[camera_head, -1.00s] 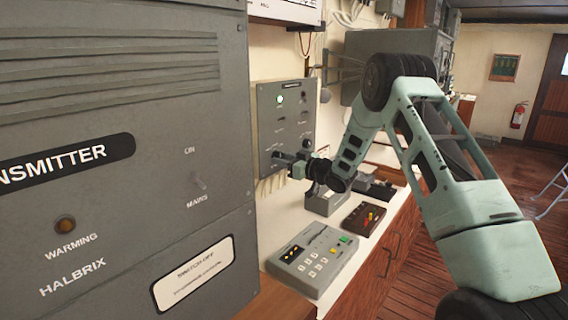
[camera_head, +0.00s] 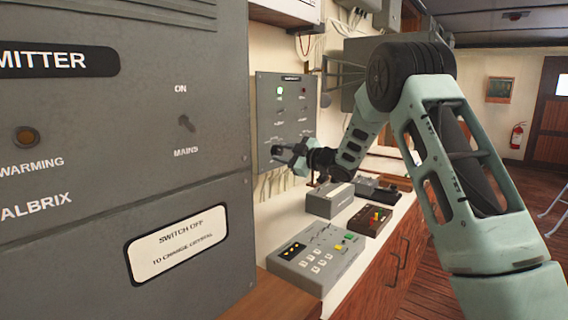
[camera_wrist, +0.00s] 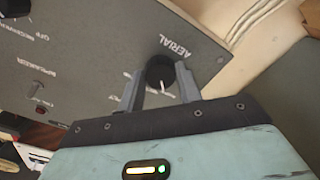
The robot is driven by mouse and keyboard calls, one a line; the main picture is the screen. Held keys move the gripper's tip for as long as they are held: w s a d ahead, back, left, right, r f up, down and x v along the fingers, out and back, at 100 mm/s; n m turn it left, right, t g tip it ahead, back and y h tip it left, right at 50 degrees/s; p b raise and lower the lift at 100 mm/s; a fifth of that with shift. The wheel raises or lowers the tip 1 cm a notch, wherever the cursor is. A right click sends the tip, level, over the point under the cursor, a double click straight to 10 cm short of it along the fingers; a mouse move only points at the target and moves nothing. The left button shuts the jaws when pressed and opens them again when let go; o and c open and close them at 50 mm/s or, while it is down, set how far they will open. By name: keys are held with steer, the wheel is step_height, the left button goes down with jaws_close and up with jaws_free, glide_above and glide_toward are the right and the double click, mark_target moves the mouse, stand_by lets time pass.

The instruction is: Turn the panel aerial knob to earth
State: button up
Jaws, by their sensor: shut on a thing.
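The grey wall panel (camera_head: 290,105) stands beyond the transmitter cabinet, with a lit green lamp near its top. In the wrist view, the panel (camera_wrist: 105,55) is tilted and carries the printed word AERIAL beside a round black knob (camera_wrist: 160,70). A white pointer mark shows on the knob, pointing toward my gripper's body. My gripper (camera_wrist: 160,82) has one finger on each side of the knob and is shut on it. The lettering near the fingers is partly hidden. In the head view, my gripper (camera_head: 278,151) is at the panel's lower part; the knob is hard to make out there.
The big grey transmitter cabinet (camera_head: 120,130) fills the left.

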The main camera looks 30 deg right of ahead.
steer(key=shift+f+n, duration=0.1)
steer(key=shift+n, duration=0.2)
steer(key=o, duration=1)
steer(key=b+v, duration=0.3)
steer(key=v, duration=1.4)
steer(key=shift+s+d, duration=0.1)
steer(key=shift+s, duration=0.1)
